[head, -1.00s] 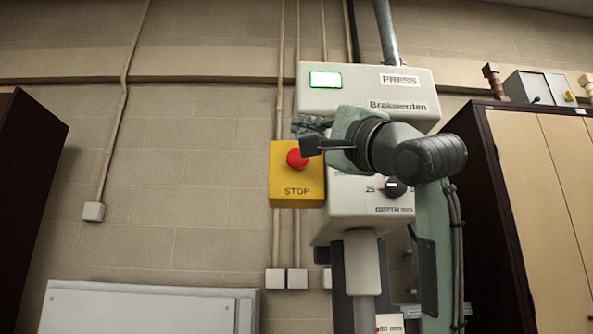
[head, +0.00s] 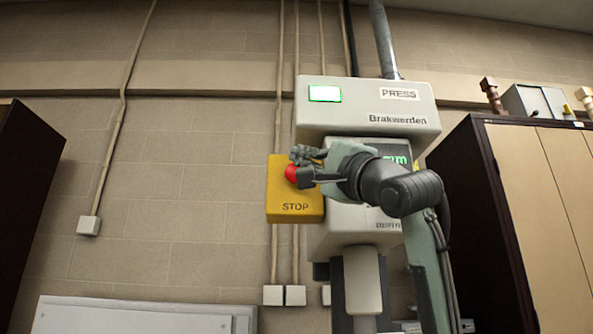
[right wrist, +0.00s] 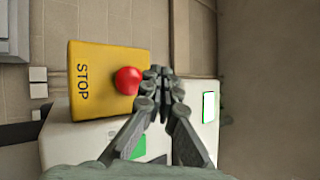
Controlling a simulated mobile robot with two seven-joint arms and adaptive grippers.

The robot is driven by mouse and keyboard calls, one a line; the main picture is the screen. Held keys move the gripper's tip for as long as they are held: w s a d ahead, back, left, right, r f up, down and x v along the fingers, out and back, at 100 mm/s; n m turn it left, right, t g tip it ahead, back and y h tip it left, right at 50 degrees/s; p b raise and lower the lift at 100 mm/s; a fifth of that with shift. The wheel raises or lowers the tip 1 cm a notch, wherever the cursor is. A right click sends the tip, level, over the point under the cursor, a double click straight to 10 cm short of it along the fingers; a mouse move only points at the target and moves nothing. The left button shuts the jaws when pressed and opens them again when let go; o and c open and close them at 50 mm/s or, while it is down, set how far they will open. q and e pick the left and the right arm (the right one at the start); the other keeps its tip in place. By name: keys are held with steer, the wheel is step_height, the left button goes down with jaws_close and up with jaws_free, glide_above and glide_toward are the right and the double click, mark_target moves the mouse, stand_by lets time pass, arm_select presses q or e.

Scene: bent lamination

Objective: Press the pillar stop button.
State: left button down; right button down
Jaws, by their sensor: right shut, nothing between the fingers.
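The red stop button (head: 292,173) sits on a yellow box marked STOP (head: 295,209), fixed at the left side of the press pillar. My right gripper (head: 303,165) is in front of the box's upper right part, its fingertips overlapping the button's right edge in the head view. In the right wrist view the shut fingertips (right wrist: 160,73) are just to the right of the red button (right wrist: 128,81), with nothing between them. I cannot tell whether they touch it. The yellow box (right wrist: 95,97) is clear to see there. My left gripper is not in view.
The press head (head: 368,112) with a lit green-white lamp (head: 324,94) is above and right of the box. A dark cabinet (head: 462,190) stands at right, another dark cabinet (head: 25,180) at far left.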

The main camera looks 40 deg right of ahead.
mark_target(291, 165)
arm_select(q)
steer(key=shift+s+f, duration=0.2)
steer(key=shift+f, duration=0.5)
arm_select(e)
steer(key=w+d, duration=0.2)
steer(key=w, duration=0.1)
steer(key=shift+w, duration=0.2)
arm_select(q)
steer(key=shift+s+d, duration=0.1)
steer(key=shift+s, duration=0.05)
arm_select(e)
steer(key=shift+w+d, duration=0.1)
stand_by(0.5)
steer(key=shift+w+d, duration=0.2)
steer(key=shift+w, duration=0.1)
arm_select(q)
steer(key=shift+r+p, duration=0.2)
steer(key=shift+p, duration=0.2)
arm_select(e)
steer(key=shift+w+d, duration=0.3)
steer(key=shift+w, duration=0.15)
stand_by(0.4)
steer(key=shift+s+a, duration=0.1)
steer(key=shift+s, duration=0.05)
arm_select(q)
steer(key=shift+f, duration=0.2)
arm_select(e)
steer(key=shift+s+a, duration=0.4)
steer(key=shift+s, duration=0.3)
